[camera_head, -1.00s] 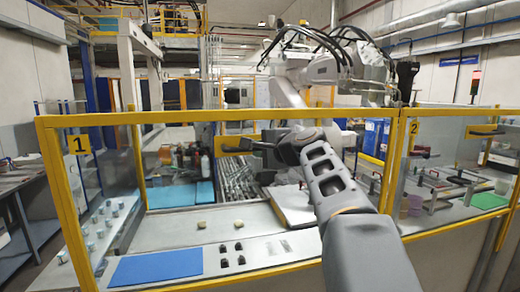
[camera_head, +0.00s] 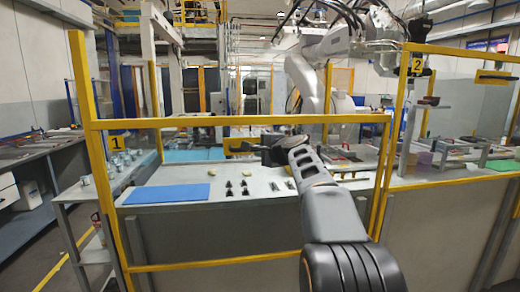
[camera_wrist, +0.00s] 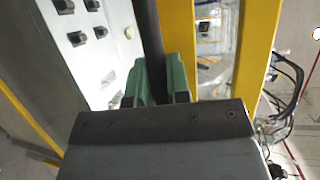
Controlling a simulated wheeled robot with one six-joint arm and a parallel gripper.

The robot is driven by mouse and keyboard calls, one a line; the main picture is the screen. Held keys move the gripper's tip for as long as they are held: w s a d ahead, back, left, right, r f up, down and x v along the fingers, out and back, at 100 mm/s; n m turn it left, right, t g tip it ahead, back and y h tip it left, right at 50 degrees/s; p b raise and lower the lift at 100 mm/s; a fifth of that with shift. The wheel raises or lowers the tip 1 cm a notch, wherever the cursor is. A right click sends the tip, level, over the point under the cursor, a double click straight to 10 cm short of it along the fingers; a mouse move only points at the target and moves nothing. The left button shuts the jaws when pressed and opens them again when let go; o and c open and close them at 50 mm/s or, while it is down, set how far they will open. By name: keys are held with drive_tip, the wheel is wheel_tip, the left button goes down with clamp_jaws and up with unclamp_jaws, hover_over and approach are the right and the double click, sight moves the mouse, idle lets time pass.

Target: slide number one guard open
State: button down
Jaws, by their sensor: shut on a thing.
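The number one guard (camera_head: 200,122) is a clear panel in a yellow frame with a yellow "1" tag (camera_head: 117,142) at its upper left. Its top rail is well below the top of the left yellow post and below the top of the number two guard (camera_head: 465,52). A yellow handle bracket (camera_head: 236,146) is on the panel. My gripper (camera_head: 268,151) is at this bracket. In the wrist view its green fingers (camera_wrist: 162,80) are shut on the dark handle bar (camera_wrist: 148,28). My gripper partly hides the handle in the head view.
Behind the guard is a worktop with a blue mat (camera_head: 168,194) and several small dark parts (camera_head: 230,188). A white robot arm (camera_head: 305,85) stands behind it. A side table (camera_head: 105,188) with small cups is at left. Open space shows above the lowered top rail.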

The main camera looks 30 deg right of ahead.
wheel_tip(320, 180, down, 30)
drive_tip(key=b, duration=2.5)
drive_tip(key=shift+r+b, duration=0.15)
drive_tip(key=shift+b, duration=0.2)
drive_tip(key=c, duration=1.1)
unclamp_jaws()
drive_tip(key=shift+r, duration=0.1)
drive_tip(key=s+d+r+p, duration=0.1)
drive_tip(key=s+r, duration=0.1)
drive_tip(key=s, duration=1.1)
drive_tip(key=shift+s+d+r, duration=0.2)
drive_tip(key=shift+s, duration=0.05)
